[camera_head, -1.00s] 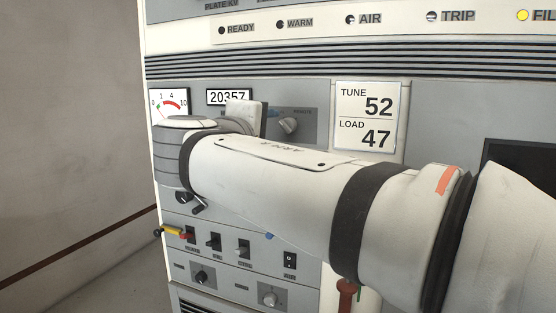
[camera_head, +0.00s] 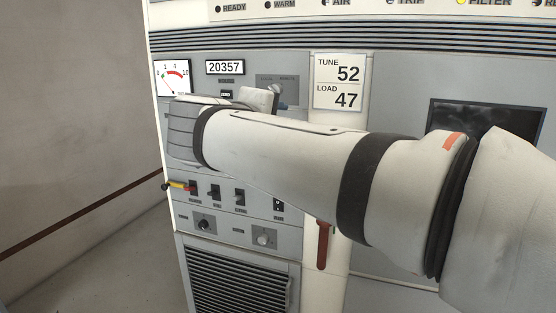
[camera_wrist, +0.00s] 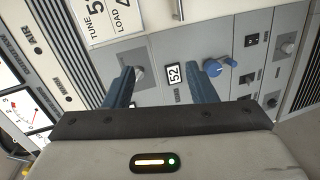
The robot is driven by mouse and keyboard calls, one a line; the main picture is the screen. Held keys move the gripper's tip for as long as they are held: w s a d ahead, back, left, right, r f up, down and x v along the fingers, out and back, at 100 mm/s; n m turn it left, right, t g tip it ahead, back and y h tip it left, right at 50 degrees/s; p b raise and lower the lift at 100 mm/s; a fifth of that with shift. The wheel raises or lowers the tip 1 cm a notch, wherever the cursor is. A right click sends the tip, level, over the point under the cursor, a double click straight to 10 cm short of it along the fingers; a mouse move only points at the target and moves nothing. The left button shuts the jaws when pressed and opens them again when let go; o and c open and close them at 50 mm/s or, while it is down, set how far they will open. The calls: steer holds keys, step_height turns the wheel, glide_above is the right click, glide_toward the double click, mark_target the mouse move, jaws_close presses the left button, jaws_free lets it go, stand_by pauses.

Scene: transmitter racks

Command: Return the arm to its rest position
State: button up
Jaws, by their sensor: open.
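My white arm reaches across the head view from the lower right toward the left, in front of a grey transmitter rack (camera_head: 240,165). A blue knob (camera_wrist: 220,66) lies by the right finger. I cannot tell how far the fingertips are from the panel.
The rack carries a dial meter (camera_head: 173,78), a 20357 counter (camera_head: 225,67) and a TUNE 52 / LOAD 47 card (camera_head: 339,82). Below are several switches, a yellow-and-red lever (camera_head: 178,186), a red handle (camera_head: 322,243) and a vent grille (camera_head: 238,275). Open floor and a bare wall (camera_head: 75,100) are left.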

steer(key=s+d+f+m+g+y+p, duration=0.1)
steer(key=s+d+f+m+g+p, duration=0.35)
steer(key=d+f, duration=0.45)
steer(key=s+d+f+m+g+y+p, duration=0.25)
steer(key=s+d+f+g, duration=0.45)
steer(key=f, duration=0.4)
steer(key=s+f+m+y+p, duration=0.1)
steer(key=s+f+m+y, duration=0.1)
steer(key=s+f+m, duration=0.3)
steer(key=s, duration=0.3)
steer(key=shift+a+f+y, duration=0.2)
steer(key=shift+f+y, duration=0.1)
steer(key=shift+y, duration=0.05)
steer(key=shift+w+g, duration=0.1)
steer(key=shift+g, duration=0.15)
steer(key=shift+c, duration=0.2)
